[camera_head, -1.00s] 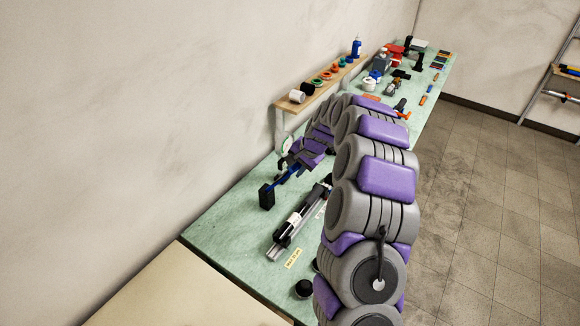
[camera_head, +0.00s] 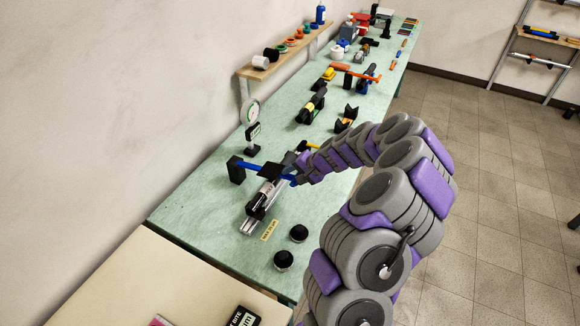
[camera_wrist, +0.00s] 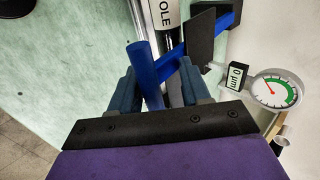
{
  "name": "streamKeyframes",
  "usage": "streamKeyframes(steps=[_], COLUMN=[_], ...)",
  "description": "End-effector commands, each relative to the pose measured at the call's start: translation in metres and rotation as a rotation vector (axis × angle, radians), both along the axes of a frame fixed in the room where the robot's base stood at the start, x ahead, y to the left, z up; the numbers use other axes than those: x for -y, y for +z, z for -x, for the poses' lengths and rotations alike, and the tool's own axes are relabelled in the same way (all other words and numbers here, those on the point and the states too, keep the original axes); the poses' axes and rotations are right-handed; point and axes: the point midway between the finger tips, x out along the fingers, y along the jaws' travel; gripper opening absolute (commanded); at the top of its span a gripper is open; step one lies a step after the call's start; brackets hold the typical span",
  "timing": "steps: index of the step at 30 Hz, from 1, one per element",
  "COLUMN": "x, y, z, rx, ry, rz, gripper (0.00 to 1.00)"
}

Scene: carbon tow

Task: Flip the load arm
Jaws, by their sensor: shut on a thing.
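The load arm (camera_head: 250,166) is a blue bar that lies across a black-and-silver cylinder device (camera_head: 262,198) in the head view. A black block (camera_head: 237,170) stands at its left end, and a black plate sits on its middle. My gripper (camera_head: 297,177) is at its right end, right of the device. In the wrist view my gripper (camera_wrist: 158,70) is shut on a blue handle (camera_wrist: 145,68) of the load arm (camera_wrist: 228,18). The black plate (camera_wrist: 201,36) shows beyond the fingers. The device's label, partly readable as "OLE", is behind it.
A dial gauge (camera_head: 250,112) with a "0 µm" display (camera_wrist: 237,76) stands behind the device. Two black knobs (camera_head: 299,233) sit in front on the green bench (camera_head: 185,205). Tools and fixtures fill the far bench. A shelf (camera_head: 270,66) with spools is on the wall.

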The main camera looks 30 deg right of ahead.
Motion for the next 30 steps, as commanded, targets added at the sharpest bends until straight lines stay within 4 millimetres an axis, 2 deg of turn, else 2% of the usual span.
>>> streamKeyframes(steps=[1,3,9,27,28,30], x=[-0.001,-0.001,-0.002,-0.008,-0.009,-0.009], y=[-0.011,-0.019,-0.036,-0.055,-0.056,-0.057], z=[0.000,0.001,0.002,0.001,0.001,0.001], rx=[-0.001,-0.002,-0.001,-0.024,-0.024,-0.025], ry=[0.001,0.000,0.002,0.016,0.016,0.018], rz=[0.002,0.001,0.002,-0.003,-0.004,-0.004], gripper=[0.00,0.00,0.00,0.00,0.49,0.49])
